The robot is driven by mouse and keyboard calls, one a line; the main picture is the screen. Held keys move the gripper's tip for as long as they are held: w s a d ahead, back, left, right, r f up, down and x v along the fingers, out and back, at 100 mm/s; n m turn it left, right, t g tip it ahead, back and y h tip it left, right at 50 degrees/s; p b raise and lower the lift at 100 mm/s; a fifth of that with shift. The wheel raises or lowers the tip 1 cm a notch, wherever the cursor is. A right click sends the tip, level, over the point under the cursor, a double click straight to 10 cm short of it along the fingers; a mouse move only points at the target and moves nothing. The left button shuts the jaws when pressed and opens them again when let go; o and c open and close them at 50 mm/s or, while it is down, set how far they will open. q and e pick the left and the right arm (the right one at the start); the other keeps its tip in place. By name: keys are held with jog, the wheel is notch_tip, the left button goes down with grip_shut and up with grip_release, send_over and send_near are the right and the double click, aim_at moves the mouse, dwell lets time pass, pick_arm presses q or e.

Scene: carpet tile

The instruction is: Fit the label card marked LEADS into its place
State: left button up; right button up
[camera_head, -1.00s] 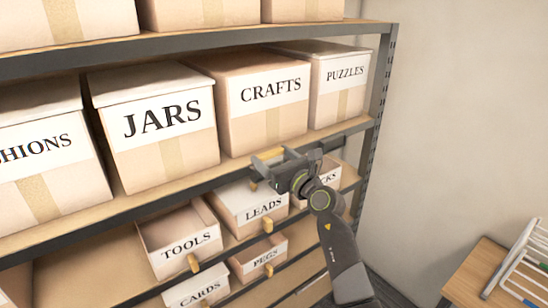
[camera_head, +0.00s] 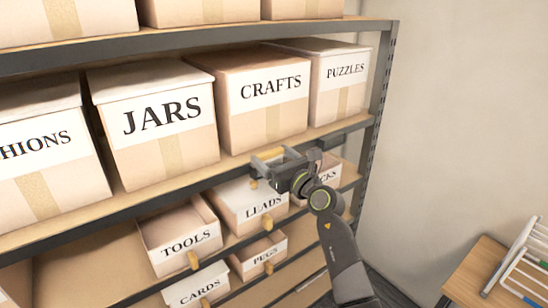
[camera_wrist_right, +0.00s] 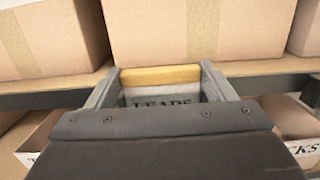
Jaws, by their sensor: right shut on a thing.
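My right gripper (camera_head: 270,161) is at the shelf edge under the CRAFTS box, its fingers pointing towards the shelf. In the right wrist view its fingers (camera_wrist_right: 160,74) close on the two ends of a wooden strip. The label card marked LEADS (camera_wrist_right: 162,103) shows just below that strip, between the fingers. Its lower part is hidden by the gripper body. In the head view the card cannot be made out clearly. A box lettered LEADS (camera_head: 263,208) stands on the shelf below my gripper. My left gripper is not in view.
The CRAFTS box (camera_head: 265,105), JARS box (camera_head: 165,140) and PUZZLES box (camera_head: 338,85) stand on the shelf above. The TOOLS box (camera_head: 182,240) and PEGS box (camera_head: 262,258) are lower down. A wooden table (camera_head: 475,270) with a white rack is at right. Floor space lies between.

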jog(key=o, duration=1.1)
jog(key=shift+c, duration=0.2)
jog(key=shift+s, duration=0.1)
